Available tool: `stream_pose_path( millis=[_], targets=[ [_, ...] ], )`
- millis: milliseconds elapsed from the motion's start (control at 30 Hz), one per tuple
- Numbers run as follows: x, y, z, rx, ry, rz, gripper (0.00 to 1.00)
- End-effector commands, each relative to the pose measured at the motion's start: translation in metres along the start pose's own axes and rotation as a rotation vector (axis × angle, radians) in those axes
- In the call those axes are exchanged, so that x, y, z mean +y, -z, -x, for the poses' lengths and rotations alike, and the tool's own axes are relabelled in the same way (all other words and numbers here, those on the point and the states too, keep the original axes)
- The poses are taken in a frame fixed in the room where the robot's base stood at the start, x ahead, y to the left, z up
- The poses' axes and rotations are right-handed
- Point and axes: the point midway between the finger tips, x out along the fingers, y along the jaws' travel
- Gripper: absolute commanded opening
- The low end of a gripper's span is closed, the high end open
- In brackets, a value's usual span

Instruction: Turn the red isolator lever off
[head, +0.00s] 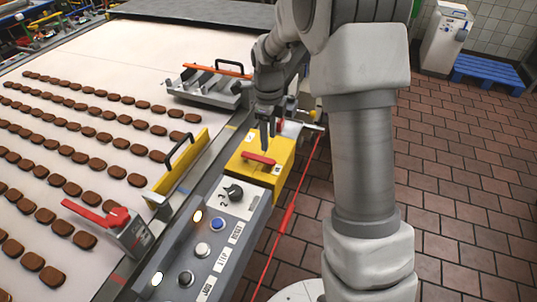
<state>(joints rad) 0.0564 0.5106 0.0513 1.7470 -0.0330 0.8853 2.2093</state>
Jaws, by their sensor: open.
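The red isolator lever (258,158) lies across the top of a yellow box (278,172) beside the conveyor, its length running roughly left to right in the picture. My gripper (267,142) points down just above and behind the lever, close to its right part. The gripper is open, with nothing visible between the fingers. I cannot tell whether a fingertip touches the lever.
A grey control panel (237,205) with a black knob and several buttons stands in front of the yellow box. A second red lever (97,213) sits on a grey box at left. Brown biscuits lie in rows on the white belt (150,60). A red cord (288,215) runs along the right side.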

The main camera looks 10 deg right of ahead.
Motion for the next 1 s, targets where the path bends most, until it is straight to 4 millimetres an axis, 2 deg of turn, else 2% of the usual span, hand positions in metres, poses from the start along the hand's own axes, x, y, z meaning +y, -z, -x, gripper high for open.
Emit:
stream_pose_path(
  millis=[33, 200, 400, 800, 1000],
  targets=[
    [0.001, 0.001, -0.012, 0.002, -0.004, 0.0, 0.57],
    [0.001, 0.001, -0.045, 0.002, -0.004, 0.0, 0.57],
    [0.0, 0.001, -0.07, 0.001, -0.002, 0.001, 0.57],
    [0.0, 0.0, -0.077, -0.001, 0.0, 0.001, 0.57],
    [0.0, 0.0, -0.076, -0.001, 0.0, 0.001, 0.21]
  ],
)
